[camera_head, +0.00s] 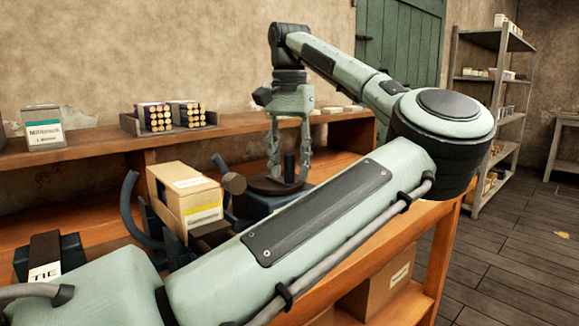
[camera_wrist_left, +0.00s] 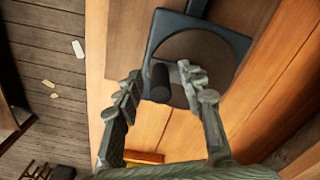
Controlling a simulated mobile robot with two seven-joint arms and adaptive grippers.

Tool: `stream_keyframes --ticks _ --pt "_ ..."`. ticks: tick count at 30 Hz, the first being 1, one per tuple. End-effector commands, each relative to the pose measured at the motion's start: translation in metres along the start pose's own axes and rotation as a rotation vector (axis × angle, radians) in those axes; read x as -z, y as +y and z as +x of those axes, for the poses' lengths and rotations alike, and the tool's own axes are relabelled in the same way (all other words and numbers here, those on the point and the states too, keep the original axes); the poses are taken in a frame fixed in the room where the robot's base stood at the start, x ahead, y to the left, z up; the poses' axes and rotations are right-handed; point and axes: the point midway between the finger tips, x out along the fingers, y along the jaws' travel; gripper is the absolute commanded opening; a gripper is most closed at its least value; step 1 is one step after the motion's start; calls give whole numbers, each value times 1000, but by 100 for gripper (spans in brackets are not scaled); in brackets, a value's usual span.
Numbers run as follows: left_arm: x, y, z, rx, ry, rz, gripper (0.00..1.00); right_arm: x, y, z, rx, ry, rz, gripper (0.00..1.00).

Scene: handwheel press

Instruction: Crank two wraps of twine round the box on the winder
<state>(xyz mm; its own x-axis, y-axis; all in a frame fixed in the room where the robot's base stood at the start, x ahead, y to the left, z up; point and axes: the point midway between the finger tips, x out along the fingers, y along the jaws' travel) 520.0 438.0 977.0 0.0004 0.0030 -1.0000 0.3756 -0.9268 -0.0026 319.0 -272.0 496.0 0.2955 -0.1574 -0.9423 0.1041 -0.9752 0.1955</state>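The tan box (camera_head: 178,202), with a white and yellow label, sits on the dark blue winder (camera_head: 142,222), which has curved arms. A brown disc (camera_head: 262,185) with an upright black crank knob (camera_head: 289,168) lies on the winder's right end. My left gripper (camera_head: 289,172) points down over the disc. In the left wrist view its open fingers (camera_wrist_left: 160,80) stand on either side of the knob (camera_wrist_left: 160,84), with gaps visible. The disc (camera_wrist_left: 205,55) shows beyond them. I cannot make out twine on the box. My left arm hides the winder's front. My right gripper is out of view.
A dark block with a "TIE" label (camera_head: 45,272) stands at the left. A tray of rolls (camera_head: 168,118) and a white-labelled box (camera_head: 43,128) sit on the back ledge. A carton (camera_head: 385,280) is on the lower shelf. The floor at right is mostly clear.

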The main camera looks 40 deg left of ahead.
Motion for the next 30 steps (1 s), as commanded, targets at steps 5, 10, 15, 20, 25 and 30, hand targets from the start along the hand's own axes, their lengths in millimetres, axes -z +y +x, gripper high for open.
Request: stream_keyframes --ticks 5,10,15,20,25,30 --pt "0 0 1 0 0 0 39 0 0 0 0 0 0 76" --pt "0 0 1 0 0 0 24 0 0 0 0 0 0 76" --pt "0 0 1 0 0 0 3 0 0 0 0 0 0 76" --pt "0 0 0 0 0 0 0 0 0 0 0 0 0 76" --pt "-1 0 0 0 -1 13 0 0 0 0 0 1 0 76" --pt "-3 -2 0 0 -1 71 0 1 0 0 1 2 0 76"
